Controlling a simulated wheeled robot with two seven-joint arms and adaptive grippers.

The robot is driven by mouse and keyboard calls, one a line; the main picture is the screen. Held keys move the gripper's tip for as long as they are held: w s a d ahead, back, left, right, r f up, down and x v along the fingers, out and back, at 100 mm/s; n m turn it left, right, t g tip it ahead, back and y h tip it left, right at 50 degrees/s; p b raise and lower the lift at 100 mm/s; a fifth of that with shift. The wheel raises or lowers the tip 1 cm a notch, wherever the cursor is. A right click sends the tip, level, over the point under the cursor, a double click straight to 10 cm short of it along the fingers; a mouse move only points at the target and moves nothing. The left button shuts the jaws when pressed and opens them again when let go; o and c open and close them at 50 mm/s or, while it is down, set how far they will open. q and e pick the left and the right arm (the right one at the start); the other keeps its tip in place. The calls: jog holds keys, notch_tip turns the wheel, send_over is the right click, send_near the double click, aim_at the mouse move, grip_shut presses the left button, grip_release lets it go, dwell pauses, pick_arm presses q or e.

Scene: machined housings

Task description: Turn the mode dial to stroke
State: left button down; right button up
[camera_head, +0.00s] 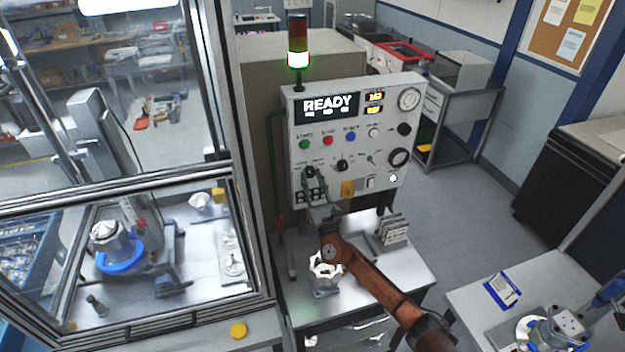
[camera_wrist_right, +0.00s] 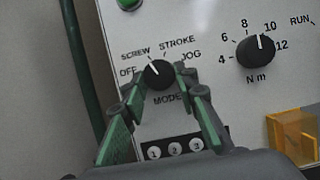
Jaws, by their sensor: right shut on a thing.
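The mode dial (camera_wrist_right: 157,74) is a round black knob on the light grey control panel. Its labels run OFF, SCREW, STROKE, JOG from left to right, and its white mark points up and slightly left, toward SCREW. My right gripper (camera_wrist_right: 164,86) has its green-padded fingers on either side of the knob and is shut on it. In the head view my right gripper (camera_head: 312,182) reaches the panel's lower left and partly covers the dial (camera_head: 308,172). My left gripper is not in view.
A torque dial (camera_wrist_right: 256,53) sits right of the mode dial, and a yellow guard (camera_wrist_right: 294,136) is below it. Numbered buttons (camera_wrist_right: 175,148) lie just under the mode dial. The panel screen (camera_head: 327,106) reads READY. The stack light (camera_head: 298,60) glows green.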

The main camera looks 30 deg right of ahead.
jog(key=shift+a+f+m+g+h+b, duration=0.15)
jog(key=shift+m+g+h+b, duration=0.15)
jog(key=shift+m+h+b, duration=1.05)
jog(key=m, duration=0.3)
jog(key=shift+a+g, duration=0.1)
jog(key=shift+g, duration=0.2)
jog(key=m, duration=0.1)
jog(key=m+g+h, duration=0.1)
jog(key=m, duration=0.1)
jog(key=shift+a+r+h, duration=0.1)
jog(key=shift+r+h, duration=0.1)
jog(key=shift+h, duration=0.05)
jog(key=shift+w+r+m+g+h+b, duration=0.15)
jog(key=shift+m+g+h, duration=0.2)
jog(key=shift+m, duration=0.65)
jog(key=shift+s+m+g+h+b, duration=0.15)
jog(key=shift+m+g+h, duration=0.2)
jog(key=shift+m, duration=0.6)
jog(key=shift+w, duration=0.1)
jog(key=o, duration=1.2)
jog(key=shift+c, duration=0.2)
jog(key=shift+a, duration=0.1)
